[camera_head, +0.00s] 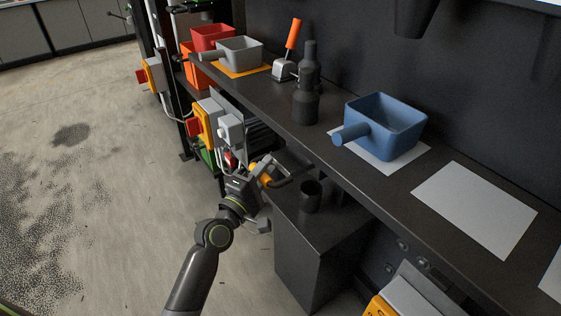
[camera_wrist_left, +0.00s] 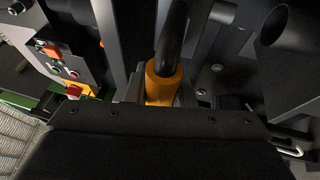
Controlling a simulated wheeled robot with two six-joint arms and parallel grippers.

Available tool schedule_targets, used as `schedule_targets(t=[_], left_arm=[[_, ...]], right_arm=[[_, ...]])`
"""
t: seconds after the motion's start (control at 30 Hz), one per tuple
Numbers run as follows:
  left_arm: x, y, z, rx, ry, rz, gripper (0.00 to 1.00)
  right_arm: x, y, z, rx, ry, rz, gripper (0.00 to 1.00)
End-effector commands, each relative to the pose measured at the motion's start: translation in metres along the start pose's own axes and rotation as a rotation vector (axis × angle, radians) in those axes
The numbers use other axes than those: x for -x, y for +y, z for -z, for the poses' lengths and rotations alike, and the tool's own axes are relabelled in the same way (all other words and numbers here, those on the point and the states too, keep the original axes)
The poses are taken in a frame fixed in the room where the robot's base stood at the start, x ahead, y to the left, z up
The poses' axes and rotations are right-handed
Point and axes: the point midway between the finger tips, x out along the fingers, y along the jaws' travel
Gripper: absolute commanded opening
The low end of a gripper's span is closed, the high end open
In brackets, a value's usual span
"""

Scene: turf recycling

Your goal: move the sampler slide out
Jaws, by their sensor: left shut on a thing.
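My left gripper (camera_head: 272,177) reaches in from the lower left in the head view. It is shut on the sampler slide's handle, beside the machine under the long shelf. An orange part of the sampler slide (camera_head: 259,173) shows between the gripper's parts. In the left wrist view, the sampler slide (camera_wrist_left: 163,88) shows as a dark rod with an orange collar. My dark gripper body fills the bottom of that view and hides the grip itself. How far the slide sits out cannot be told. My right gripper is not in view.
A dark box (camera_head: 310,255) with a black cup (camera_head: 311,196) stands right of the gripper. The shelf (camera_head: 328,162) above holds a blue scoop (camera_head: 398,125), a grey scoop (camera_head: 240,53) and dark bottles. A control box (camera_head: 204,121) sits left. Open floor lies further left.

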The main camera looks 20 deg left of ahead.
Motion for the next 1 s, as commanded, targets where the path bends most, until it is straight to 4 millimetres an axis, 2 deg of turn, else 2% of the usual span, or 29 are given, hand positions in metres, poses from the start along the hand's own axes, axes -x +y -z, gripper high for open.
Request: schedule_targets(t=[0.1, 0.2, 0.53, 0.57, 0.7, 1.0], left_arm=[[0.020, 0.005, 0.009, -0.005, 0.001, 0.000, 0.00], [0.028, 0.007, 0.012, -0.003, 0.000, 0.000, 0.00], [0.031, 0.006, 0.012, -0.001, 0.000, 0.001, 0.00], [0.031, 0.006, 0.012, -0.001, 0.000, 0.001, 0.26], [0.031, 0.006, 0.012, -0.001, 0.000, 0.001, 0.44], [0.032, 0.006, 0.012, -0.001, 0.000, 0.001, 0.44]], right_arm=[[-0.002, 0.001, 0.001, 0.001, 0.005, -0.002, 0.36], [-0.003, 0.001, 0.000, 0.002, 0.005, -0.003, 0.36], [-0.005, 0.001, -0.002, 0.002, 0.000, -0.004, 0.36], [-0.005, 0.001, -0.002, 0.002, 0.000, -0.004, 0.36], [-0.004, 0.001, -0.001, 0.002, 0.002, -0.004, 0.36], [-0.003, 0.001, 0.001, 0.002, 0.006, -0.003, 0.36]])
